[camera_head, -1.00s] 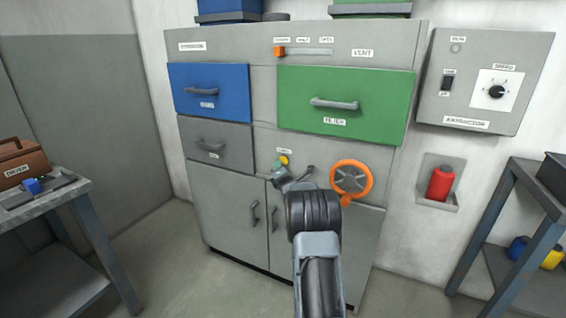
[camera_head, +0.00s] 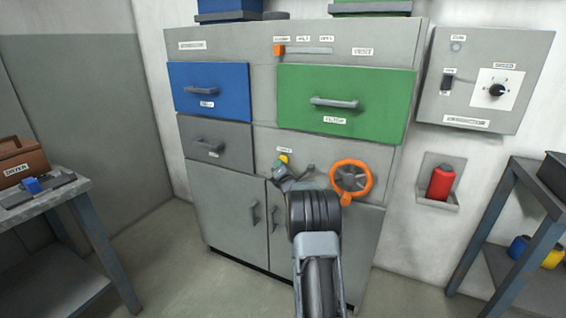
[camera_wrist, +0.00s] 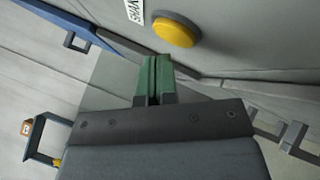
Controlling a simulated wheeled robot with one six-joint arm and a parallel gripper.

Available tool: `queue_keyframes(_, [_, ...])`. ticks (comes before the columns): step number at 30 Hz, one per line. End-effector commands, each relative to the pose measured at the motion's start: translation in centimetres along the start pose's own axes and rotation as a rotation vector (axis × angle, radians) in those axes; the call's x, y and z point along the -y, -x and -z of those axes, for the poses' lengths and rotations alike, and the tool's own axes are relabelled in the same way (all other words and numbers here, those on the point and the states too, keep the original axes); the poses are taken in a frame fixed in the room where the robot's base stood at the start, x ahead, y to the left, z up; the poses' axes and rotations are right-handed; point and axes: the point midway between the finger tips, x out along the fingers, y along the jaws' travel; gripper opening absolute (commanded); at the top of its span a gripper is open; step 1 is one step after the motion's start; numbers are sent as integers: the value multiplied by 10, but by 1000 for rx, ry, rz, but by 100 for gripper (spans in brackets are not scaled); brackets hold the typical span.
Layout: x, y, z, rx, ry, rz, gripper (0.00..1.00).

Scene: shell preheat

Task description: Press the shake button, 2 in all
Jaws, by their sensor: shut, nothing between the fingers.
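The shake button is a round yellow button (camera_head: 284,159) on the grey front panel of the cabinet, under a small label. In the wrist view the yellow button (camera_wrist: 175,30) shows large near the top, beside a white label reading SHAKE (camera_wrist: 134,12). My gripper (camera_head: 281,166) is just below and in front of the button in the head view. In the wrist view its green fingers (camera_wrist: 154,68) are closed together with nothing between them. Their tips point toward the panel near the button; I cannot tell whether they touch it.
An orange handwheel (camera_head: 351,180) is on the panel right of my gripper. A blue drawer (camera_head: 210,92), a grey drawer (camera_head: 216,144) and a green drawer (camera_head: 345,104) surround the panel. Tables stand at left (camera_head: 60,199) and right (camera_head: 540,215).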

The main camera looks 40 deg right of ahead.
Motion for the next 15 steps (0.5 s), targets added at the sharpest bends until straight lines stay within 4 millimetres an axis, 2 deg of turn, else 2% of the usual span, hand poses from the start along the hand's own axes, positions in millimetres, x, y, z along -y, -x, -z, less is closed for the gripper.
queue_keyframes(15, [3,-4,-3,0,0,1,0])
